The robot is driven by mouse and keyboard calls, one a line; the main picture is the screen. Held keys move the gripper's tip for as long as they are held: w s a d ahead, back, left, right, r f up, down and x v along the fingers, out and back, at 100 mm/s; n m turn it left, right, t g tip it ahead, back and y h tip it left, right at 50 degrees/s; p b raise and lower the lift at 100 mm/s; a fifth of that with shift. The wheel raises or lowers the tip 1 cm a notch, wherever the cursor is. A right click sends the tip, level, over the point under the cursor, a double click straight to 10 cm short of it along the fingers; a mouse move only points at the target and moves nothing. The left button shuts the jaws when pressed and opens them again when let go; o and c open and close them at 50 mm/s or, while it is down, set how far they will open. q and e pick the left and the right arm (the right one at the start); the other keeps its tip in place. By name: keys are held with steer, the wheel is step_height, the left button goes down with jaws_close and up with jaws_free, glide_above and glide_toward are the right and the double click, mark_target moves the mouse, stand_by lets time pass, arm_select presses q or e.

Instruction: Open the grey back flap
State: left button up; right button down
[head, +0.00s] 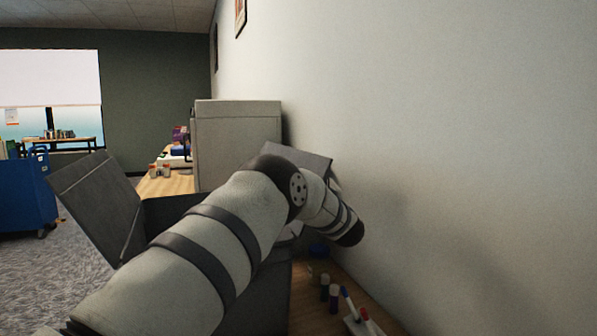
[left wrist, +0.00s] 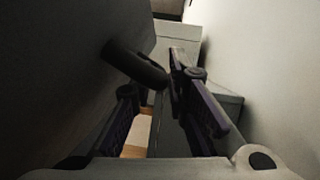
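A grey box with raised flaps stands by the wall, mostly behind my left arm in the head view. The grey back flap (head: 300,160) tilts up at its far side, partly covered by my arm. Another grey flap (head: 95,205) leans outward at the left. My left gripper is hidden behind my arm in the head view. A large dark grey panel (left wrist: 60,75) lies left of the fingers. My right gripper is out of view.
The white wall (head: 450,120) is close on the right. A tall grey cabinet (head: 238,140) stands behind the box. Small bottles (head: 328,292) and markers (head: 366,318) are on the wooden table at lower right. A blue cart (head: 25,195) stands far left.

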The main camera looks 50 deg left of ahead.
arm_select(q)
jaws_close()
steer(key=n, duration=0.1)
steer(key=s+r+n+g, duration=0.1)
steer(key=s+n+g, duration=0.1)
steer(key=shift+s+a+r+n, duration=0.1)
steer(key=shift+a+r+n, duration=0.15)
steer(key=shift+r+n, duration=0.15)
steer(key=shift+o, duration=1.6)
jaws_free()
steer(key=v, duration=1.2)
